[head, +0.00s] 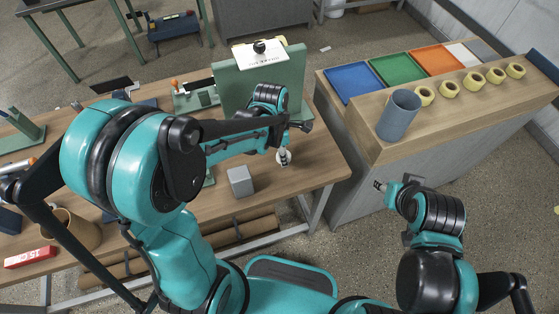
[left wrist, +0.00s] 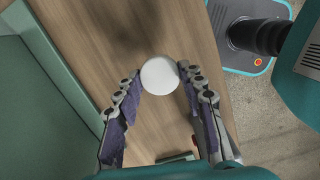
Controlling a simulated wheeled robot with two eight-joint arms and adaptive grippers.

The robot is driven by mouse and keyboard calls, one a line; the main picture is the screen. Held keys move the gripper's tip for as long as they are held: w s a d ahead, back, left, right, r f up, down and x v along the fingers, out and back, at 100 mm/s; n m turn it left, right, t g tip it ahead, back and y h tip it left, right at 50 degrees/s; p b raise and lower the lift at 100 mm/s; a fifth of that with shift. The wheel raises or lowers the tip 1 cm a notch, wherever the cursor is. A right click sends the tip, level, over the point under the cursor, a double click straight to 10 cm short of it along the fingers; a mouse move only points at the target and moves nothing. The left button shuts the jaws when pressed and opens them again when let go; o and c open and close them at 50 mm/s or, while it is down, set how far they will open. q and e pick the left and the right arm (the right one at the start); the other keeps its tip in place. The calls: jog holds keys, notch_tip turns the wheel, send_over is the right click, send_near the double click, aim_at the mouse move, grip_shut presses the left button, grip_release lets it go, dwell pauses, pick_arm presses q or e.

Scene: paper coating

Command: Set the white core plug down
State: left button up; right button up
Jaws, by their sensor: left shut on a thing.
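The white core plug (left wrist: 160,75) is a round white piece between the fingertips of my left gripper (left wrist: 158,82) in the left wrist view. In the head view the plug (head: 284,157) shows small and white at the front right part of the wooden table (head: 320,165). My left gripper (head: 284,148) is shut on it, reaching in from the left. Whether the plug touches the table top cannot be told. My right gripper (head: 381,186) is at the right, in front of the grey counter and away from the plug; its fingers are too small to read.
A grey cube (head: 240,181) lies on the table left of the plug. A green machine stand (head: 230,90) rises behind it. On the right counter stand a blue-grey cylinder (head: 399,114), several yellow rolls (head: 447,89) and coloured trays (head: 397,67). Bare wood surrounds the plug's right side.

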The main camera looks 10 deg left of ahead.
pick_arm(q)
jog(key=shift+a+f, duration=0.45)
notch_tip(320, 180, down, 4)
jog(key=shift+r+b, duration=0.1)
jog(key=shift+b, duration=0.85)
jog(key=shift+r, duration=0.1)
jog(key=o, duration=0.4)
jog(key=shift+f, duration=0.2)
jog(key=o, duration=0.4)
jog(key=shift+o, duration=0.2)
jog(key=shift+r, duration=0.15)
